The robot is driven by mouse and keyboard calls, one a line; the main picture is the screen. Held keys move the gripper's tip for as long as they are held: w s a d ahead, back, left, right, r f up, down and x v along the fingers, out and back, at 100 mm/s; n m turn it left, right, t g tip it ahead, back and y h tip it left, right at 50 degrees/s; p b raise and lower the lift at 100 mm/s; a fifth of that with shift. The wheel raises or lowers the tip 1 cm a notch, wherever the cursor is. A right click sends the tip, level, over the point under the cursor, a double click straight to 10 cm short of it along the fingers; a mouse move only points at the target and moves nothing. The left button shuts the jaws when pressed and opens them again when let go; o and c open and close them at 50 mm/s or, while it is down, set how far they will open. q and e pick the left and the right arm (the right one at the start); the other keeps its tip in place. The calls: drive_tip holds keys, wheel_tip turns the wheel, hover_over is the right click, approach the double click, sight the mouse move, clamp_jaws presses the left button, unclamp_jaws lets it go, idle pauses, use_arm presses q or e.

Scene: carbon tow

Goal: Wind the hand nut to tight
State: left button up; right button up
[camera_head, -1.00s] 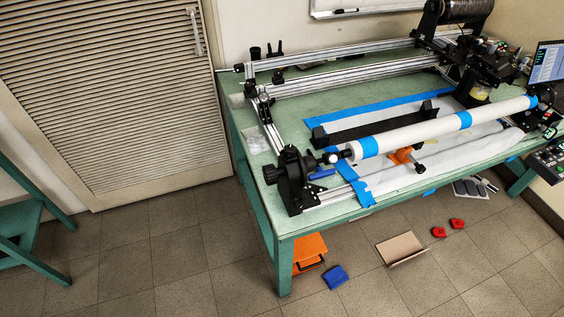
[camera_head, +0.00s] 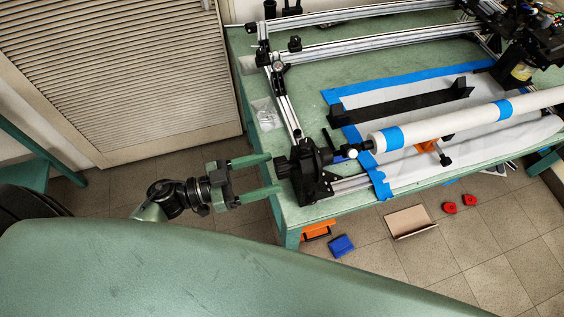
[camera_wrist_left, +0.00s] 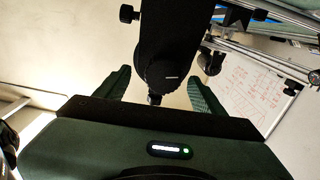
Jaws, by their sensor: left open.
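The hand nut (camera_head: 283,167) is a black knob on the outer left side of the black end block (camera_head: 312,172) at the near left corner of the machine. In the left wrist view a dark round knob (camera_wrist_left: 167,74) lies between the fingers as seen. My left gripper (camera_head: 276,173) has its two green fingers spread, one on each side of the knob, with tips close to it. I cannot tell whether they touch it. It also shows open in the left wrist view (camera_wrist_left: 161,74). My right gripper is not in view.
The machine stands on a green table (camera_head: 340,68). A white roller (camera_head: 440,122) with blue bands runs right from the end block. A louvred door (camera_head: 110,80) is at the left. An orange thing (camera_head: 316,230), a blue box (camera_head: 341,245) and red pieces lie on the floor.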

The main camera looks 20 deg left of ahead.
sight(276, 170)
use_arm(q)
drive_tip(key=x, duration=0.3)
drive_tip(key=shift+w+d+p, duration=0.1)
drive_tip(key=shift+w+p, duration=0.25)
drive_tip(key=shift+w, duration=0.1)
drive_tip(key=shift+d+f, duration=0.1)
drive_tip(key=shift+d, duration=0.1)
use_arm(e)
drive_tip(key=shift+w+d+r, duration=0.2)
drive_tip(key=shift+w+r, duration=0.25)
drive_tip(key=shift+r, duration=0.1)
use_arm(q)
drive_tip(key=c, duration=1.4)
drive_tip(key=shift+o, duration=0.2)
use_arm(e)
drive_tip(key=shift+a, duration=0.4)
